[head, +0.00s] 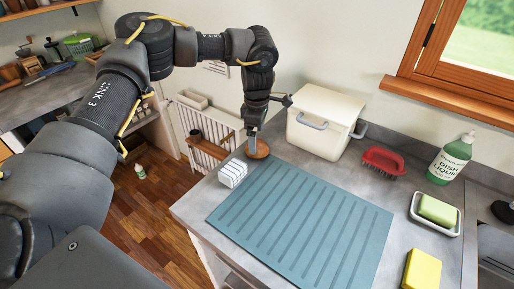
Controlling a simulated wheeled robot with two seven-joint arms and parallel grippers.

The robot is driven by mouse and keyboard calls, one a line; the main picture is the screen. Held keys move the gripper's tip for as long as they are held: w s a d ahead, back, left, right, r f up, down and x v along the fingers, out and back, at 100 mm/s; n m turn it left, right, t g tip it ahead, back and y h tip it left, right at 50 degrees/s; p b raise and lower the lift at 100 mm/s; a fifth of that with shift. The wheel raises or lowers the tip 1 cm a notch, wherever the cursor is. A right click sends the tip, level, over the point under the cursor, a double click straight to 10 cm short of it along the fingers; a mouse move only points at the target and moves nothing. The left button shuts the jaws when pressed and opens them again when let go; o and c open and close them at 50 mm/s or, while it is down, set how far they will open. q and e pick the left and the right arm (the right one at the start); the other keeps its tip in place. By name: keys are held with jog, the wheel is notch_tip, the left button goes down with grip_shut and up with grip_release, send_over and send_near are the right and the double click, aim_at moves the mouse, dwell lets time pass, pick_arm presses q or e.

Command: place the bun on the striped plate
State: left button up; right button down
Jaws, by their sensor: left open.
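A small round brown thing (259,150), which looks like the bun, lies on the grey counter near its far left corner. My left gripper (252,146) points down right at it, with a grey finger in front of its left part. The gripper is open; whether the fingers touch the brown thing I cannot tell. No striped plate can be made out. A white block-like thing with dark stripes (232,174) sits just left of the brown thing. My right gripper is not in view.
A ribbed blue mat (300,225) covers the middle of the counter. Behind it are a cream bin (325,122) and a red brush (383,160). At right are a dish liquid bottle (449,160), a soap dish (437,226) and a yellow sponge (422,270).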

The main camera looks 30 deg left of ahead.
pick_arm(q)
notch_tip(320, 180, down, 4)
jog(key=shift+w+a+r+p, duration=0.1)
jog(key=shift+w+a+p, duration=0.05)
jog(key=shift+p, duration=0.6)
jog(key=shift+f, duration=0.6)
jog(key=c, duration=1.1)
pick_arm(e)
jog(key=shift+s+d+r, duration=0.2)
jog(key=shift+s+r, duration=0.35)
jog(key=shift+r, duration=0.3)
